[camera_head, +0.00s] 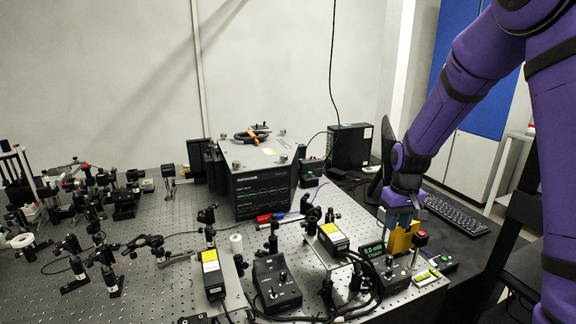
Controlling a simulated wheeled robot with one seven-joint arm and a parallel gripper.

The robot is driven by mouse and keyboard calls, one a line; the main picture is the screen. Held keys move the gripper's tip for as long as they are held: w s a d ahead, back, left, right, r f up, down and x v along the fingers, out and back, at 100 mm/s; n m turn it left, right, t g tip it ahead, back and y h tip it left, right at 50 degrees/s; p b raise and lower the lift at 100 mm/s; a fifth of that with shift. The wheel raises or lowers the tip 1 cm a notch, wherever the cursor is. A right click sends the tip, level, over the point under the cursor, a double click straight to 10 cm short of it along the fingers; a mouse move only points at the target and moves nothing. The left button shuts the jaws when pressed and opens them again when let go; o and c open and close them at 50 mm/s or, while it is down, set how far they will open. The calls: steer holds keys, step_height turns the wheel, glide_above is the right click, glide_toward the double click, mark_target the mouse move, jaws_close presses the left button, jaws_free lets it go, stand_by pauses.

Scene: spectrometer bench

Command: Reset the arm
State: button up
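My purple arm comes in from the upper right and reaches down over the right end of the optical bench (150,240). My gripper (402,232) points down at its end, beside a small display box with green digits (373,250) and just left of a red-topped button (420,239). A yellow-orange block (403,240) shows at the gripper's tip. The fingers are small and partly hidden, so I cannot tell whether they are open, shut, or touching the block.
A large dark instrument (262,178) stands behind. A black control box with a knob (276,283) and several yellow-labelled modules (211,272) with cables crowd the front. A keyboard (455,214) lies right of my gripper. Several optic mounts (110,270) fill the left.

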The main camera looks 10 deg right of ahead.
steer(key=s+a+r+t, duration=0.3)
steer(key=s+r, duration=1)
steer(key=r, duration=0.4)
steer(key=s+a+r+t, duration=0.1)
steer(key=s+r, duration=0.1)
steer(key=s, duration=0.6)
steer(key=s+a+r+t, duration=0.1)
steer(key=s+r, duration=0.2)
steer(key=s, duration=0.5)
steer(key=shift+a+r+m, duration=0.15)
steer(key=shift+r+m, duration=0.1)
steer(key=shift+m, duration=0.05)
steer(key=shift+o, duration=0.3)
steer(key=shift+w, duration=0.1)
